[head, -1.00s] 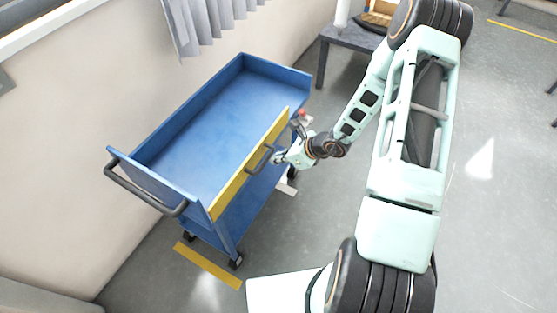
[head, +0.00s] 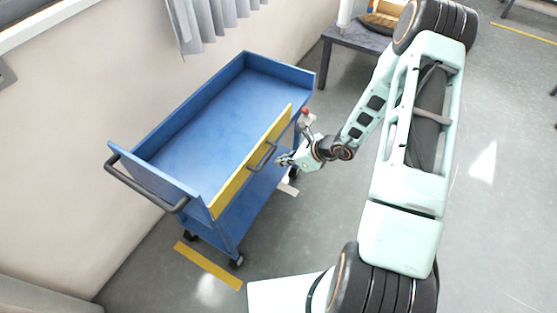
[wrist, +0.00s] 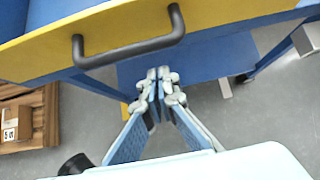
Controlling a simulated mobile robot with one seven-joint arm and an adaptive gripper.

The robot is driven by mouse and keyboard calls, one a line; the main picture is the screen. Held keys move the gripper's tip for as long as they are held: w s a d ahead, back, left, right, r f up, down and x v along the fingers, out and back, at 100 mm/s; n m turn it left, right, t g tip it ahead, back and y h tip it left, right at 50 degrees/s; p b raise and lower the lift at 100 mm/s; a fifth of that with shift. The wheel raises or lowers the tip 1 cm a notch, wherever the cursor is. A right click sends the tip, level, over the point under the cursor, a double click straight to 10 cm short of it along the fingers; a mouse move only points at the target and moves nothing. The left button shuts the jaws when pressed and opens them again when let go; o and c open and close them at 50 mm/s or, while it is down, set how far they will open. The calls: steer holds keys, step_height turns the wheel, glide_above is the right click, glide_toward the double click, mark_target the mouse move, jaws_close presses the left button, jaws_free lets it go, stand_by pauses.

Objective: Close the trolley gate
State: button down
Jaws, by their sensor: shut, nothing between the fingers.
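The blue trolley (head: 205,120) stands along the wall in the head view. Its yellow gate (head: 236,187) is upright along the trolley's near long side, with a dark bar handle (head: 264,157) on its outer face. I cannot tell whether the gate is latched. My gripper (head: 281,160) is just outside the gate, to the right of the handle. In the wrist view the gate (wrist: 210,14) and handle (wrist: 130,48) cross the top. The gripper's fingers (wrist: 158,75) are shut and empty, below the handle and apart from it.
A grey table (head: 352,38) with items on it stands behind the trolley's far end. Yellow tape (head: 208,266) marks the floor by the near wheels. A wooden pallet-like object (wrist: 28,120) shows at left in the wrist view. The floor at right is clear.

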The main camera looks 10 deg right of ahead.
steer(key=p+v, duration=0.1)
steer(key=v, duration=0.8)
steer(key=shift+s+d+r, duration=0.15)
steer(key=shift+s+d, duration=0.15)
steer(key=shift+d, duration=0.05)
